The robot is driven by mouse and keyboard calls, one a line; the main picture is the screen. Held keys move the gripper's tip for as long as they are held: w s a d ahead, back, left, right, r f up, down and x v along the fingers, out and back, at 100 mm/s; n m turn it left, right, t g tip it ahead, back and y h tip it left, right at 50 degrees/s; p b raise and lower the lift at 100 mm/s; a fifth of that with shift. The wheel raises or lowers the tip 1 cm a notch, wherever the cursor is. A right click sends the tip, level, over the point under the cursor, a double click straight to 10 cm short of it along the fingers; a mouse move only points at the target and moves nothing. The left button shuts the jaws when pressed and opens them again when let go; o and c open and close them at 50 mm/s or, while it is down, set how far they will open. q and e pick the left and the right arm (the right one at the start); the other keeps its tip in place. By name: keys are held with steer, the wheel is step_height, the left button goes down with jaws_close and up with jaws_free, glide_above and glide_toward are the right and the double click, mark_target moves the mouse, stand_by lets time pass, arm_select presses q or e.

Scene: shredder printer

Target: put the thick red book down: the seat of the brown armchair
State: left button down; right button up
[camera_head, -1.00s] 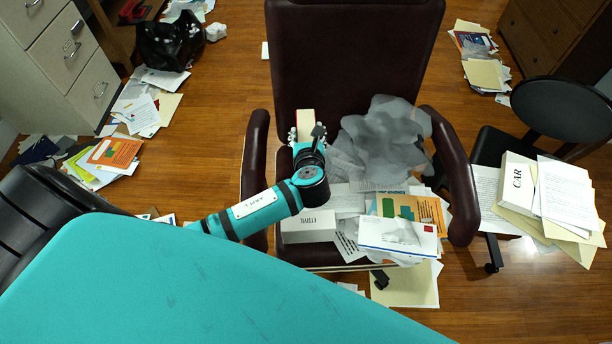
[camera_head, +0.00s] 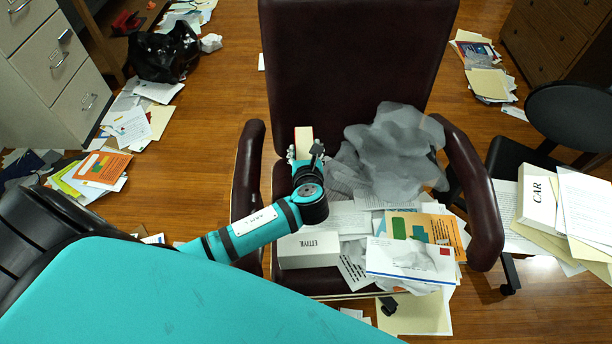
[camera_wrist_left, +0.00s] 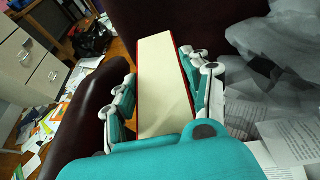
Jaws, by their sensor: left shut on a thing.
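The thick red book (camera_wrist_left: 163,85) is between the fingers of my left gripper (camera_wrist_left: 165,92), its cream page edges facing the wrist camera and its red cover edges at the sides. In the head view the book (camera_head: 304,142) shows just beyond my left gripper (camera_head: 305,158), over the left part of the brown armchair (camera_head: 350,60). My left gripper is shut on the book. Whether the book touches the seat or backrest cannot be told. The seat is largely covered by papers. My right gripper is not in view.
A grey crumpled sheet (camera_head: 390,150) covers the seat's right rear. A white box-like book (camera_head: 308,251), an orange envelope (camera_head: 425,230) and papers fill the front. Armrests (camera_head: 248,170) flank the seat. A black chair (camera_head: 575,115) with papers stands at right.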

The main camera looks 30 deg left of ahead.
arm_select(q)
step_height(320, 180, down, 8)
steer(key=b, duration=0.2)
steer(key=shift+f, duration=0.2)
steer(key=shift+w, duration=0.1)
steer(key=c, duration=1)
jaws_free()
steer(key=shift+f, duration=0.25)
steer(key=o, duration=0.4)
steer(key=shift+s, duration=0.2)
